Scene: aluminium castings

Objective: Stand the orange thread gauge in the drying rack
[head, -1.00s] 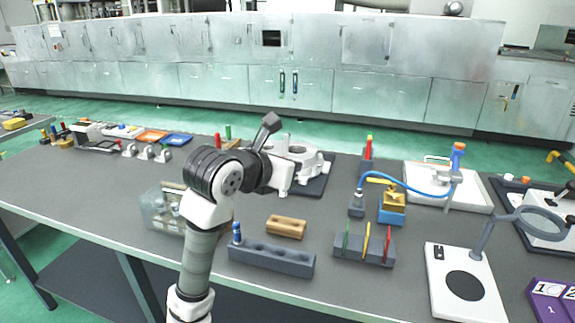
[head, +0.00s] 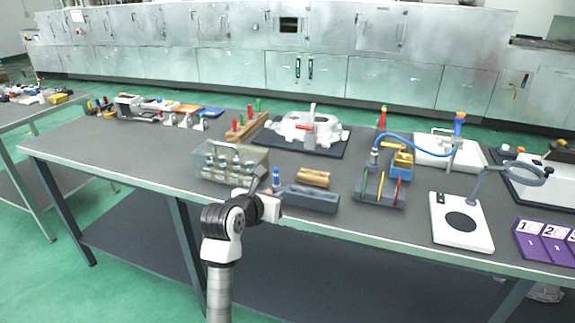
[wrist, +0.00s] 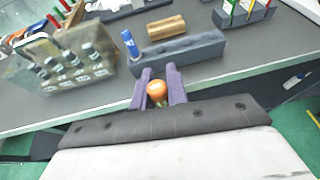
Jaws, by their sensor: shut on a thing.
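My gripper (wrist: 159,88) is shut on the orange thread gauge (wrist: 156,91), seen end-on between the purple-grey fingers in the wrist view. My arm hides the gauge in the head view. A long dark grey block with round holes, likely the drying rack, lies near the table's front edge in the head view (head: 310,200) and ahead of the fingertips in the wrist view (wrist: 180,53). A blue gauge (wrist: 130,43) stands at its left end. The orange gauge is apart from the block.
Left of the block stands a clear box (wrist: 60,66) with several dark bottles. A tan wooden block (head: 314,177) lies behind it. A slotted rack (head: 380,189) with coloured plates and a magnifier stand (head: 462,222) are to the right. Bare tabletop shows at far left.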

